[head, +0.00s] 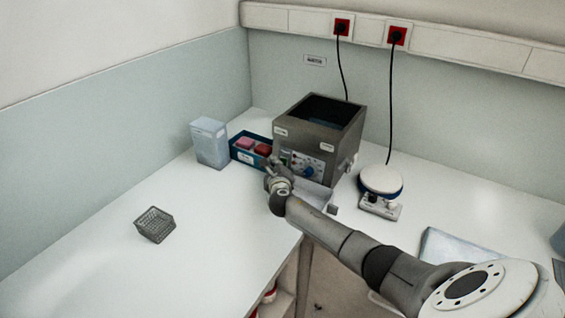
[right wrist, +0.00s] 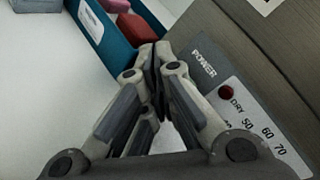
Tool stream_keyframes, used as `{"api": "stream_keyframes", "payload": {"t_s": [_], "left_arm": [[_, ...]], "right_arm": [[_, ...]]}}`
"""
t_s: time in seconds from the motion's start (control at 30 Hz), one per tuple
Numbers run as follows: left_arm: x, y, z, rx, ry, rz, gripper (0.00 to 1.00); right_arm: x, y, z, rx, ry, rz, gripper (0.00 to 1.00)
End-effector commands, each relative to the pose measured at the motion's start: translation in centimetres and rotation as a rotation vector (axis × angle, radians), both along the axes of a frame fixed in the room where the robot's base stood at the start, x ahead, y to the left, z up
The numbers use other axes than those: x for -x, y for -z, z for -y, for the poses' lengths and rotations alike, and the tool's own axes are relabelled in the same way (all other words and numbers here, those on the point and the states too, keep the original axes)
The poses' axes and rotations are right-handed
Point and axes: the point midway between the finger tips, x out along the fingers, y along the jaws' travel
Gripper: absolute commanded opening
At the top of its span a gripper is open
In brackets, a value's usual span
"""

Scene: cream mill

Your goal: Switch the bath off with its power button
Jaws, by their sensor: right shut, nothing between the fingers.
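The bath is a grey, open-topped box (head: 312,136) at the back of the bench, with a control panel (head: 308,167) low on its front. In the right wrist view, the panel has a POWER label (right wrist: 204,64), a dark red round lamp (right wrist: 227,91) and the markings DRY, 50, 60 and 70. I cannot make out the power button; my fingers cover the area beside the label. My right gripper (head: 272,167) is shut and empty, its fingertips (right wrist: 155,54) close to the panel's left end. Whether they touch it I cannot tell. My left gripper is not in view.
A blue tray (right wrist: 104,24) with pink and red blocks stands just left of the bath. A pale box (head: 209,143) is farther left, and a wire basket (head: 155,225) nearer. A round white-topped device (head: 381,181) stands right of the bath. The left bench is mostly clear.

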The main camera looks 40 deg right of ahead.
Motion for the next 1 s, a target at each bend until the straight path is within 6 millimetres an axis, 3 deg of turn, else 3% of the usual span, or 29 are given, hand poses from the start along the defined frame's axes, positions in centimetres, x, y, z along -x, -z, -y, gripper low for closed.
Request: {"api": "stream_keyframes", "payload": {"t_s": [0.23, 0.7, 1.0], "left_arm": [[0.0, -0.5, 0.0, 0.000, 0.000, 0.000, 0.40], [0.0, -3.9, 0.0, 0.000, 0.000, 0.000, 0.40], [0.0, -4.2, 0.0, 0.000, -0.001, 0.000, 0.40]], "right_arm": [[0.2, -0.2, -0.5, -0.001, -0.001, -0.001, 0.00], [1.9, -0.9, -4.7, -0.002, -0.001, -0.002, 0.00], [2.3, -0.8, -5.5, 0.000, 0.000, 0.000, 0.00]]}}
